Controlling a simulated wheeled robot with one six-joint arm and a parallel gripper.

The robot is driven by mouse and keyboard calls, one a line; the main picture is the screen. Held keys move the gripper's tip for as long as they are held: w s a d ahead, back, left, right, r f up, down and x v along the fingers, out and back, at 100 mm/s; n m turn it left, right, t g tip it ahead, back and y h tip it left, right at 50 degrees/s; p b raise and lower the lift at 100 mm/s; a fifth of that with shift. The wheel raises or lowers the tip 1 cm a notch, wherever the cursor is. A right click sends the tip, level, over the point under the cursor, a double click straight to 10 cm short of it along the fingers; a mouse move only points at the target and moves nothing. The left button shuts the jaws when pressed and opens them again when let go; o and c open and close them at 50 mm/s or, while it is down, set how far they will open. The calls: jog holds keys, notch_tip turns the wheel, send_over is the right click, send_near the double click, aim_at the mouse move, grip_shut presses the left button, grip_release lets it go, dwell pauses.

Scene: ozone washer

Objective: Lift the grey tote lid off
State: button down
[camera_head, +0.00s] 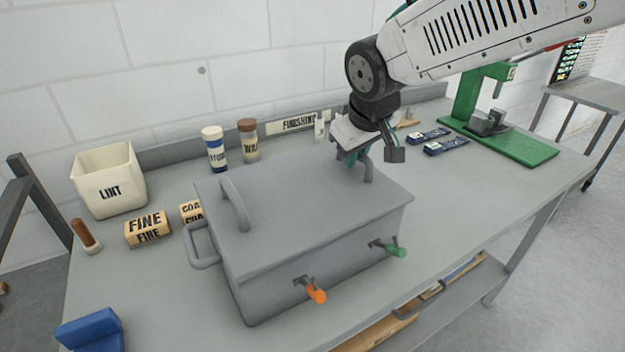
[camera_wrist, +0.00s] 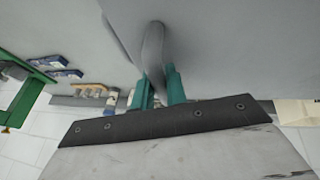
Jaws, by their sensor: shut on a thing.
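The grey tote (camera_head: 320,285) stands on the workbench with its flat grey lid (camera_head: 300,205) on top. The lid has an arched handle at the left (camera_head: 235,203) and another at the right (camera_head: 368,170). My gripper (camera_head: 355,158) is at the right handle. In the wrist view, its green fingers (camera_wrist: 158,88) are on both sides of the grey handle (camera_wrist: 153,45) and shut on it. The lid looks level and close on the tote; I cannot tell if there is a gap. An orange latch (camera_head: 316,294) and a green latch (camera_head: 397,251) stick out from the tote's front.
A white LINT bin (camera_head: 109,180), FINE block (camera_head: 147,229) and two bottles (camera_head: 214,149) stand left and behind. A green press (camera_head: 505,140) and blue packets (camera_head: 445,146) are at the right. A blue block (camera_head: 92,331) is at the front left. The bench right of the tote is clear.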

jog(key=shift+r, duration=0.15)
jog(key=shift+r, duration=0.3)
notch_tip(320, 180, up, 3)
jog(key=shift+s+f, duration=0.1)
jog(key=shift+s, duration=0.05)
jog(key=s+d, duration=0.3)
jog(key=s, duration=0.4)
jog(key=s+d+r, duration=0.1)
jog(key=s+d, duration=0.2)
jog(key=s, duration=0.4)
jog(key=shift+s+r, duration=0.15)
jog(key=shift+s, duration=0.1)
jog(key=shift+d+r, duration=0.1)
jog(key=shift+r, duration=0.05)
notch_tip(320, 180, up, 9)
dwell(0.7)
dwell(0.3)
